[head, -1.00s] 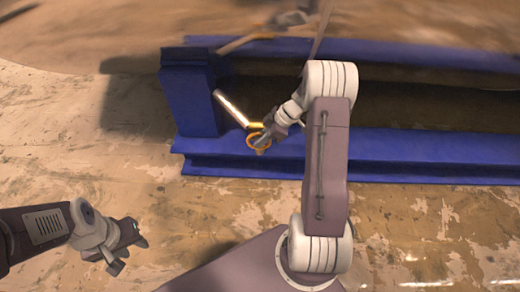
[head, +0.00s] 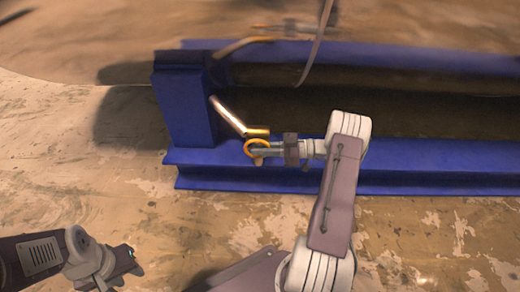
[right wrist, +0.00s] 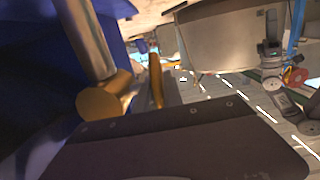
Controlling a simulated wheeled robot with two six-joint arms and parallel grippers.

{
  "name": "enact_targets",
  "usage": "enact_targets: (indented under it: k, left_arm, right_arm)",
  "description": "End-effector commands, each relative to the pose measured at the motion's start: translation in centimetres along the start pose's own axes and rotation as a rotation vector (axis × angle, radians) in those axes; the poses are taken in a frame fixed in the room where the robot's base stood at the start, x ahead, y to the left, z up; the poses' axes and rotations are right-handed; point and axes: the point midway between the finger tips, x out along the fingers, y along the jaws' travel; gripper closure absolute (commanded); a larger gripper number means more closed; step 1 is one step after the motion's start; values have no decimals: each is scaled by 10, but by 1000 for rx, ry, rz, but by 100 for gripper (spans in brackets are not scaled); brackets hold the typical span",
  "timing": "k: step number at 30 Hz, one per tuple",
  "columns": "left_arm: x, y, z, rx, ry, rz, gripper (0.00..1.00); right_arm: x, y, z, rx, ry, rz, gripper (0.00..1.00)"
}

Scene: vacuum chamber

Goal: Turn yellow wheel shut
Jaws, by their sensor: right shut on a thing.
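The yellow wheel (head: 248,144) is a small ring at the lower end of a metal pipe (head: 229,116), beside the blue frame. My right gripper (head: 260,152) reaches it from the right and is shut on it, lying almost level. In the right wrist view the wheel (right wrist: 155,80) shows nearly edge-on behind a brass pipe end (right wrist: 103,99); my dark gripper body covers the lower part there and hides the grip. My left gripper (head: 130,271) is at the lower left, far from the wheel, with its fingers apart and empty.
A blue post (head: 182,110) stands left of the pipe, on a blue beam (head: 400,176) that runs right below the wheel. A large shiny curved surface (head: 80,40) fills the back and mirrors the arm. The worn floor (head: 120,200) at the left is clear.

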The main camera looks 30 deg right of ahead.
Motion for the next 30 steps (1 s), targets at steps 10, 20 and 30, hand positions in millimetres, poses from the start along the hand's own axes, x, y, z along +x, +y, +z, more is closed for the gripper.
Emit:
enact_targets:
  k: [10, 20, 30]
  left_arm:
    - [-1, 0, 0, 0, 0, 0, 64]
    - [-1, 0, 0, 0, 0, 0, 64]
    - [-1, 0, 0, 0, 0, 0, 64]
  right_arm:
    - [1, 0, 4, 2, 236, 2, 100]
    - [2, 0, 4, 1, 340, 2, 100]
    - [2, 0, 4, 1, 357, 1, 100]
